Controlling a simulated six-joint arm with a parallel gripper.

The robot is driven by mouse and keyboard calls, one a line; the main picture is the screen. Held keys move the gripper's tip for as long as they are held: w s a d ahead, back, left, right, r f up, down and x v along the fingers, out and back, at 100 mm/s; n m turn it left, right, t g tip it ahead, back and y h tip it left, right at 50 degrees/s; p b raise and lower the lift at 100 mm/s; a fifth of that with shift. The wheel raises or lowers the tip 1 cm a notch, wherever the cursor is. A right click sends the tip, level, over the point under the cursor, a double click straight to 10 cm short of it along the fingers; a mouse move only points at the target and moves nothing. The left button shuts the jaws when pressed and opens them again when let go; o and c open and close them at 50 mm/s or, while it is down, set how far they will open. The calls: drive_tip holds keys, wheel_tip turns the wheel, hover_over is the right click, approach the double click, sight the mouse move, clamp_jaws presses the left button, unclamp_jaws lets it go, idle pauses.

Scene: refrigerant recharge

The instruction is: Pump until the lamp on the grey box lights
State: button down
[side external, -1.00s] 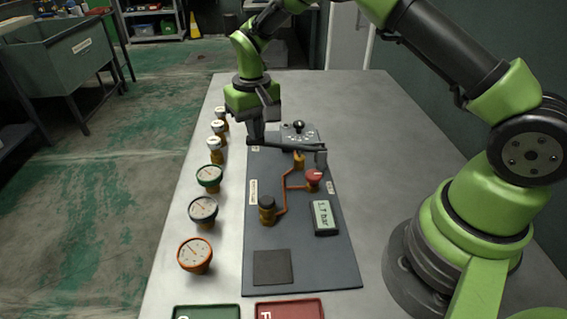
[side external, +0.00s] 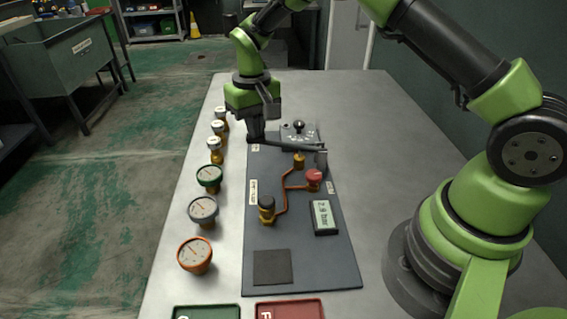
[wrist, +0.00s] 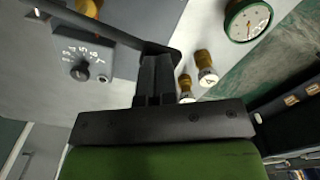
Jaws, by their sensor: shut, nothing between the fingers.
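The grey box (side external: 299,133) stands at the back of the dark panel, with a black knob on top. In the wrist view, the grey box (wrist: 62,52) shows a dial and a small pale round lamp (wrist: 103,78), which looks unlit. A dark pump lever (side external: 292,145) runs from a grey post (side external: 321,160) to the left. My gripper (side external: 256,138) is shut and empty, pointing down at the lever's left end, apparently touching it. In the wrist view, my gripper's fingers (wrist: 155,75) meet the lever's end. A digital display (side external: 323,217) seems to read 2.8 bar.
Copper pipes join a red-knobbed valve (side external: 313,180) and a dark-capped fitting (side external: 267,208) on the panel (side external: 300,270). Several gauges and white-capped fittings line the left table edge. A green tray (side external: 206,312) and a red tray (side external: 289,309) lie in front. The table's right middle is clear.

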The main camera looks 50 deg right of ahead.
drive_tip(key=shift+r, duration=1.2)
drive_tip(key=shift+f, duration=0.15)
drive_tip(key=shift+f, duration=2.9)
drive_tip(key=shift+r, duration=3.1)
